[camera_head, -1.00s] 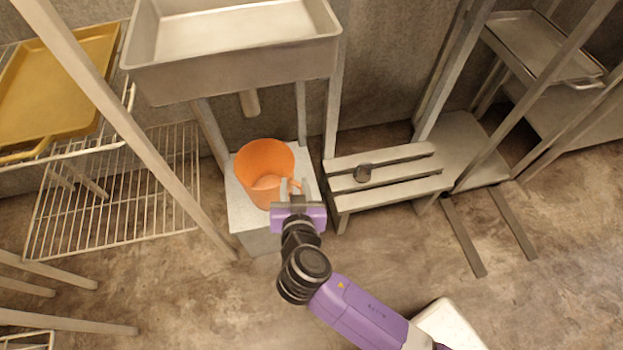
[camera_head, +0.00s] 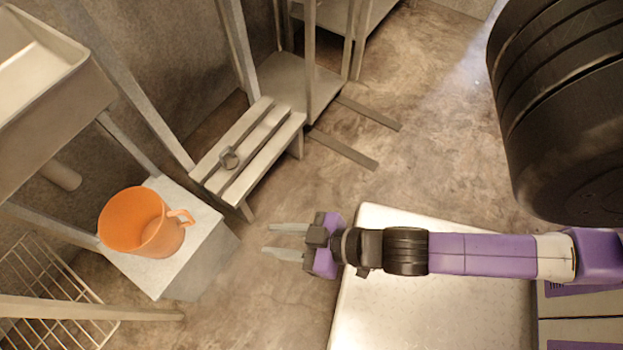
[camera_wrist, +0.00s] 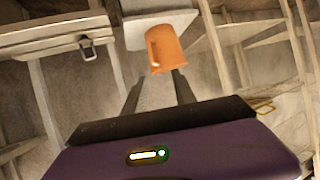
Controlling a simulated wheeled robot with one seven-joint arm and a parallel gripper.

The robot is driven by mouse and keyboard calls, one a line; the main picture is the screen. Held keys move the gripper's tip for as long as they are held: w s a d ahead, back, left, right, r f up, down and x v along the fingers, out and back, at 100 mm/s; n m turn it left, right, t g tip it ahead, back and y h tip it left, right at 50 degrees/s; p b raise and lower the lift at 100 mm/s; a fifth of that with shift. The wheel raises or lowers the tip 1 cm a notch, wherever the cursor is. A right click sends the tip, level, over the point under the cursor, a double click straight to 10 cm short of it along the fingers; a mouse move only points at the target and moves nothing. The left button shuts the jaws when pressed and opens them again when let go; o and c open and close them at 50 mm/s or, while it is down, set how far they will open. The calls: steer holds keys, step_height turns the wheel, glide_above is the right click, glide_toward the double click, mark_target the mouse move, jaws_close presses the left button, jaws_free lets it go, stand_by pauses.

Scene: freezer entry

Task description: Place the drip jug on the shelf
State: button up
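The drip jug is an orange jug (camera_head: 137,224) with a side handle. It stands upright on a pale block (camera_head: 200,245) below the sink, its handle facing right towards my gripper. My gripper (camera_head: 277,241) is open and empty, to the right of the jug and clear of it, with its fingers pointing left. In the wrist view the jug (camera_wrist: 170,49) shows ahead, beyond the two spread fingers (camera_wrist: 158,92). Which shelf is meant, I cannot tell.
A steel sink (camera_head: 45,90) is at the left. A wire rack (camera_head: 45,295) is at lower left. Open floor (camera_head: 420,130) lies to the right.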

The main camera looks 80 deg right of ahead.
steer(key=s+d+r+t, duration=0.2)
steer(key=s+r, duration=0.5)
steer(key=r, duration=0.4)
steer(key=shift+s+r+h, duration=0.15)
steer(key=shift+r+h, duration=0.15)
steer(key=shift+d, duration=0.1)
step_height(320, 180, up, 25)
steer(key=p, duration=2.5)
